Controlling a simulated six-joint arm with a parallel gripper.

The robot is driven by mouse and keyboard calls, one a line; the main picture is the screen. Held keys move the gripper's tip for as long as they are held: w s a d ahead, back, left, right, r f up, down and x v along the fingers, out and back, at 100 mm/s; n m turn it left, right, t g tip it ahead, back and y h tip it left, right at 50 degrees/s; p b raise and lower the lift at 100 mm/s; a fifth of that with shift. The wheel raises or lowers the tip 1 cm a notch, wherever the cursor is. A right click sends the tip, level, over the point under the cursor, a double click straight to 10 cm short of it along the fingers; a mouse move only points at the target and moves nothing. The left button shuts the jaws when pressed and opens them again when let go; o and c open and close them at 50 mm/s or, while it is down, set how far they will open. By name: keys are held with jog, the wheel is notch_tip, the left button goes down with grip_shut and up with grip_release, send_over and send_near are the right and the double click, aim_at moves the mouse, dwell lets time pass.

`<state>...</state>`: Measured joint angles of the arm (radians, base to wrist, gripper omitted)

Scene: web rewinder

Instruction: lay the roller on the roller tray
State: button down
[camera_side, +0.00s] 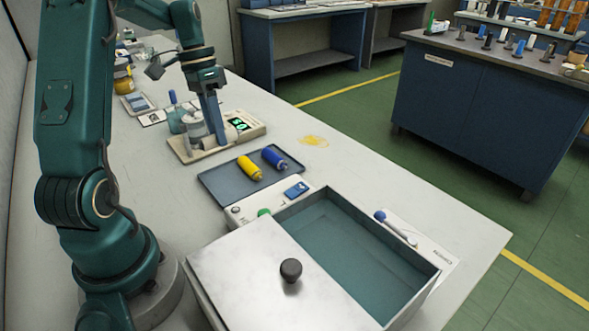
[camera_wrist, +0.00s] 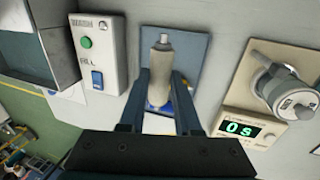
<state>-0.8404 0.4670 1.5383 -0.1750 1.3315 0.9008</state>
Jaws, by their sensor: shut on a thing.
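My gripper (camera_wrist: 158,78) is shut on a pale grey-beige roller (camera_wrist: 161,62), whose narrow metal end points to the top of the wrist view. In the side view my gripper (camera_side: 218,136) points down beside the display device, and the held roller is hard to make out. The blue-grey roller tray (camera_side: 215,181) lies flat on the bench, with a yellow roller (camera_side: 249,168) and a blue roller (camera_side: 274,158) on it. In the wrist view the tray (camera_wrist: 192,48) is behind the held roller, which mostly hides the other rollers. The held roller appears above the bench.
The display device (camera_side: 255,130) stands behind the tray and reads 0 s in the wrist view. In front are a control panel (camera_wrist: 98,62), an open tank (camera_side: 345,240) and a pale lid (camera_side: 245,275) with a black knob. A blue-ended wand (camera_side: 395,228) lies right of the tank.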

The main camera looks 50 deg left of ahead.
notch_tip(320, 180, down, 8)
jog(key=shift+r, duration=0.25)
jog(key=shift+f, duration=0.4)
jog(key=c, duration=0.6)
grip_release()
jog(key=shift+f, duration=0.1)
